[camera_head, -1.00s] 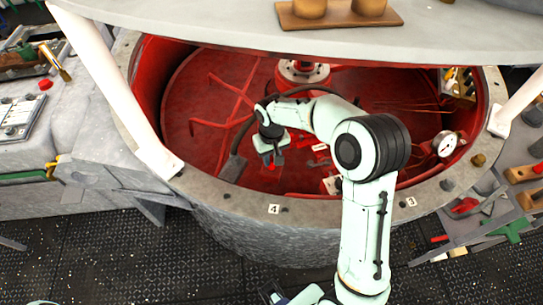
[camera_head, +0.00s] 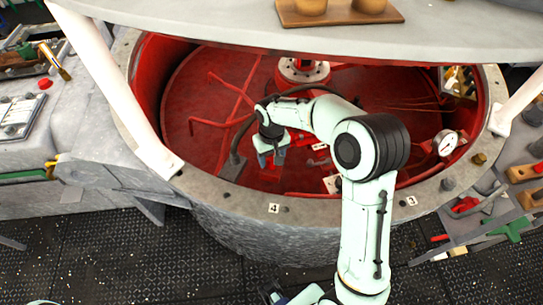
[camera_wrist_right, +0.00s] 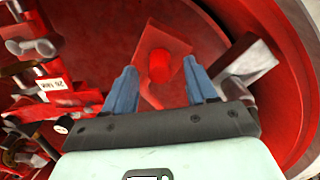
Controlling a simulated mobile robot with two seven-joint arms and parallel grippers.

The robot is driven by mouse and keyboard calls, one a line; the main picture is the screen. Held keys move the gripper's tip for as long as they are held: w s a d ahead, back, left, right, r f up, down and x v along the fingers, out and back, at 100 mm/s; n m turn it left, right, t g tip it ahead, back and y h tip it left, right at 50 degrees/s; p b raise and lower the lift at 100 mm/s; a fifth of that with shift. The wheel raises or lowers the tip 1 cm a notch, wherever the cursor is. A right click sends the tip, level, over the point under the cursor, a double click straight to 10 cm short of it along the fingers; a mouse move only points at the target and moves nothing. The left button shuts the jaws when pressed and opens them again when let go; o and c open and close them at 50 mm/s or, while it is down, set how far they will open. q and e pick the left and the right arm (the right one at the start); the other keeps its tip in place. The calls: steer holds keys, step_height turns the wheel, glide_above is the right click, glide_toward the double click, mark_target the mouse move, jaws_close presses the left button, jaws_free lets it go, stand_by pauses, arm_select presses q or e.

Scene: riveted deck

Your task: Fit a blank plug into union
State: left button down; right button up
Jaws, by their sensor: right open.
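My right gripper (camera_head: 271,163) is inside the red drum, over its floor. In the right wrist view its two blue fingers (camera_wrist_right: 160,85) are spread, with nothing held. A small red rounded piece (camera_wrist_right: 160,66), perhaps the blank plug, shows between and just beyond the fingertips, on a flat red plate (camera_wrist_right: 178,46). I cannot tell whether the fingers touch it. Red pipe fittings (camera_wrist_right: 54,92) with a grey wing-shaped handle and a white tag lie to the left in that view; I cannot tell which is the union. A mint and dark part at the head view's bottom edge may be my left gripper.
A grey block (camera_wrist_right: 248,62) stands close to my right finger. The drum's grey rim (camera_head: 235,201) and red wall surround the arm. A pressure gauge (camera_head: 446,143) sits at the right.

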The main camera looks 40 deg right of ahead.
step_height(320, 180, up, 13)
steer(key=p, duration=0.1)
steer(key=shift+r, duration=0.2)
steer(key=shift+f, duration=0.1)
stand_by(0.4)
